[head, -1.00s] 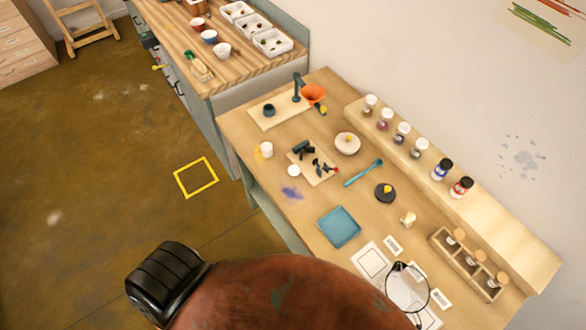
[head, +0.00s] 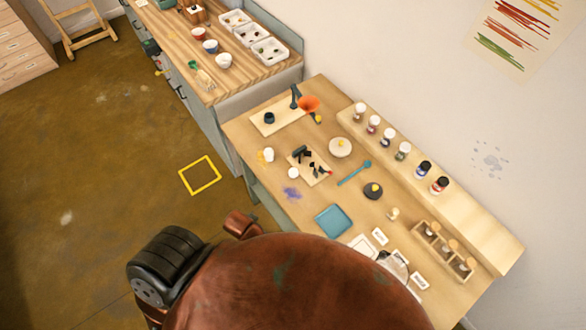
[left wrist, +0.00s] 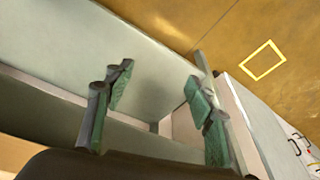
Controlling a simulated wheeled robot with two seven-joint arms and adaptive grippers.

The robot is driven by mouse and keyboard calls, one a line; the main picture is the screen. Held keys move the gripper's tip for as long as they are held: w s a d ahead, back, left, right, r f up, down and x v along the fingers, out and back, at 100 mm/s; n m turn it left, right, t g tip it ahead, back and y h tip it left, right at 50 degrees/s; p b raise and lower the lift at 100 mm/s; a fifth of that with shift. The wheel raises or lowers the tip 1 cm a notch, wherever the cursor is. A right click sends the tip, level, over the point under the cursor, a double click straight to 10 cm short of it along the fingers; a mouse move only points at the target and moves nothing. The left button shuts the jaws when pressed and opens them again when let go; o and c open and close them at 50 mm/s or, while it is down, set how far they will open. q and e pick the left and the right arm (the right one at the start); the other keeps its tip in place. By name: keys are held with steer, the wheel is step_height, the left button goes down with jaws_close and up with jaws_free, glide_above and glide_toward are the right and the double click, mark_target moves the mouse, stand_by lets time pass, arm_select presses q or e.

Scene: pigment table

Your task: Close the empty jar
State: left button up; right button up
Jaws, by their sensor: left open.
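In the head view several small jars stand in a row on the raised ledge, some with pale tops, one with a dark blue band (head: 423,169) and one with a red band (head: 439,185). A small white container (head: 268,154) stands at the table's left, with a white round piece (head: 293,173) near it. I cannot tell which jar is empty. My left gripper (left wrist: 160,75) is open, with nothing between its fingers in the left wrist view, and a pale panel lies behind it. My right gripper is not in view.
The wooden table (head: 240,130) holds a blue tray (head: 333,221), a teal spatula (head: 354,173), an orange funnel (head: 308,103), a dark disc (head: 373,190) and a wooden rack (head: 419,236). A second bench (head: 180,40) stands behind. A yellow square (head: 201,188) marks open floor.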

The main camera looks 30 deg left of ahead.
arm_select(q)
step_height(320, 180, up, 8)
steer(key=w+p, duration=0.2)
steer(key=w+d+r+m+h, duration=0.1)
steer(key=w+d+r+m, duration=0.1)
steer(key=w, duration=0.3)
steer(key=w+d+r+m+t+h+p, duration=0.1)
steer(key=w+d+r+m, duration=0.1)
steer(key=w+d+r, duration=0.1)
steer(key=w+d+r+m+h+p, duration=0.1)
steer(key=w+d+r, duration=0.2)
steer(key=w, duration=0.4)
steer(key=shift+w+r+m+t, duration=0.15)
steer(key=shift+r+m+t, duration=0.2)
steer(key=shift+r, duration=0.45)
glide_toward(293, 172)
steer(key=shift+w+d+f+g, duration=0.1)
steer(key=shift+w+d+g, duration=0.1)
steer(key=shift+w+g, duration=0.2)
steer(key=shift+p+x, duration=0.3)
steer(key=shift+x, duration=1)
steer(key=shift+f, duration=0.1)
